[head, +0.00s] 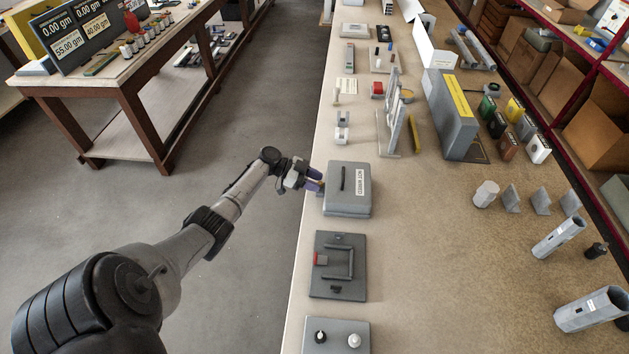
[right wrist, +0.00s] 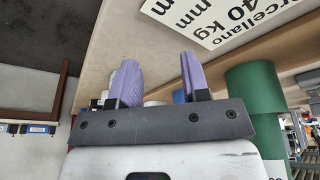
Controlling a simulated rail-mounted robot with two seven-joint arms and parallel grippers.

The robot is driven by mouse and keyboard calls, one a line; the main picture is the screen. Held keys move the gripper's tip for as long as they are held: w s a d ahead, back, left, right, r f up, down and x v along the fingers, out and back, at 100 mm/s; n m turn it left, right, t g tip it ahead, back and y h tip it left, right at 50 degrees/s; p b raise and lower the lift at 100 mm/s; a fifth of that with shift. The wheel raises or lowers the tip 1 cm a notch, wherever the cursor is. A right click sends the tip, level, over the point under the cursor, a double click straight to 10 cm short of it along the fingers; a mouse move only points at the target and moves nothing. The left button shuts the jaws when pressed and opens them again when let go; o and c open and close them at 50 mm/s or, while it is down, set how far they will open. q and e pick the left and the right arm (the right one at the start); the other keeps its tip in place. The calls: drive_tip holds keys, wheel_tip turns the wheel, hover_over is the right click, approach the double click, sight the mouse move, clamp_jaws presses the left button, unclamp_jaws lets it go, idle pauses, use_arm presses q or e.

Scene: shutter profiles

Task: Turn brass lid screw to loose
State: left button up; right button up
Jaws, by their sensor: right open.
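A grey box (head: 347,200) stands near the table's left edge in the head view. Its lid has a dark bar and a white "NOT WIRED" label (head: 360,181). My left gripper (head: 314,179), with purple fingertips, reaches in from the left to the box's left side. A tiny brass-coloured spot, perhaps the lid screw, shows by the fingertips; it is mostly hidden. I cannot tell whether the fingers touch or grip it. My right gripper (right wrist: 160,82) shows in the right wrist view with its two purple fingers wide apart and nothing between them.
A dark plate with a bent bar and red block (head: 338,266) lies nearer on the table. A grey panel with two knobs (head: 336,338) is nearer still. A tall grey unit (head: 450,115) stands behind. The right wrist view shows a green cylinder (right wrist: 255,110) and a printed sign (right wrist: 215,18).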

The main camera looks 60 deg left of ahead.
use_arm(q)
clamp_jaws()
drive_tip(key=shift+s+d+r+n+t+y+p, duration=0.1)
drive_tip(key=shift+n+t+y+p, duration=0.05)
drive_tip(key=shift+n+y+p, duration=0.2)
drive_tip(key=shift+s+d+n+t+y+p, duration=0.1)
drive_tip(key=shift+n+t+y+p, duration=0.05)
drive_tip(key=shift+n+y+p, duration=0.15)
use_arm(e)
drive_tip(key=shift+d+r, duration=0.1)
drive_tip(key=shift+r, duration=0.5)
use_arm(q)
drive_tip(key=shift+d+n+t+y, duration=0.1)
drive_tip(key=shift+n+t+y, duration=0.2)
drive_tip(key=shift+n+y, duration=0.15)
use_arm(e)
drive_tip(key=shift+r, duration=0.25)
use_arm(q)
drive_tip(key=shift+n+t+y+p, duration=0.4)
drive_tip(key=shift+n+t+y, duration=0.3)
drive_tip(key=shift+n+y, duration=0.45)
use_arm(e)
drive_tip(key=shift+r, duration=0.25)
use_arm(q)
drive_tip(key=shift+o, duration=0.5)
unclamp_jaws()
drive_tip(key=shift+s, duration=0.1)
